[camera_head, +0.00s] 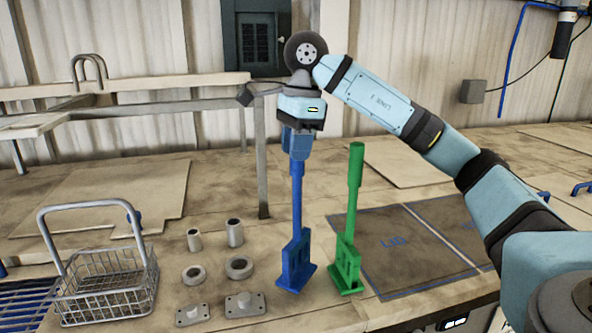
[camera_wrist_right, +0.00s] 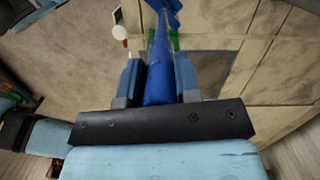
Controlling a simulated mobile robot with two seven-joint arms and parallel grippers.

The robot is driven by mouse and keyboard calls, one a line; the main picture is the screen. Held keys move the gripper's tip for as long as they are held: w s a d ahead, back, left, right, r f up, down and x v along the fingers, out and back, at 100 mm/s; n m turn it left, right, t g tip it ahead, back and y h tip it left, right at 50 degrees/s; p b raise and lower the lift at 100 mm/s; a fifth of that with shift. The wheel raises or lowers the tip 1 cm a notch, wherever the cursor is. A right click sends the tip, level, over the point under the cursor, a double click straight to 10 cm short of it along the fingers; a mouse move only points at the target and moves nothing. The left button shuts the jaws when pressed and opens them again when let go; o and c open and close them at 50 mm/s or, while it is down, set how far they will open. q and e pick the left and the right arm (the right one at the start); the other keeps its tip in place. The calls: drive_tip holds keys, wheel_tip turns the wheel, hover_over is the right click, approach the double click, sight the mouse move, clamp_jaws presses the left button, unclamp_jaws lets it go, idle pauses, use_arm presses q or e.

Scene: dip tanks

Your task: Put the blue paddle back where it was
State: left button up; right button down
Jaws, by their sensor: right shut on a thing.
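The blue paddle (camera_head: 297,205) stands upright in the head view, its wide foot at or close to the bench top; I cannot tell whether it touches. My right gripper (camera_head: 298,152) is above it and shut on the top of its handle. In the right wrist view the blue handle (camera_wrist_right: 158,75) runs between the two fingers of the right gripper (camera_wrist_right: 158,82). A green paddle (camera_head: 347,215) stands upright just to the right of the blue one, a small gap apart. My left gripper is not in view.
A wire basket (camera_head: 105,290) with a raised handle stands at the left. Several grey metal parts, including a ring (camera_head: 239,267) and a flanged piece (camera_head: 245,304), lie between basket and paddles. A dark marked mat (camera_head: 405,255) lies right of the green paddle. A metal post (camera_head: 262,165) rises behind.

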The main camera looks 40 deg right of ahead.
sight(295, 174)
drive_tip(key=shift+f, duration=1.8)
drive_tip(key=shift+f, duration=0.25)
drive_tip(key=c, duration=0.8)
unclamp_jaws()
drive_tip(key=shift+r, duration=0.1)
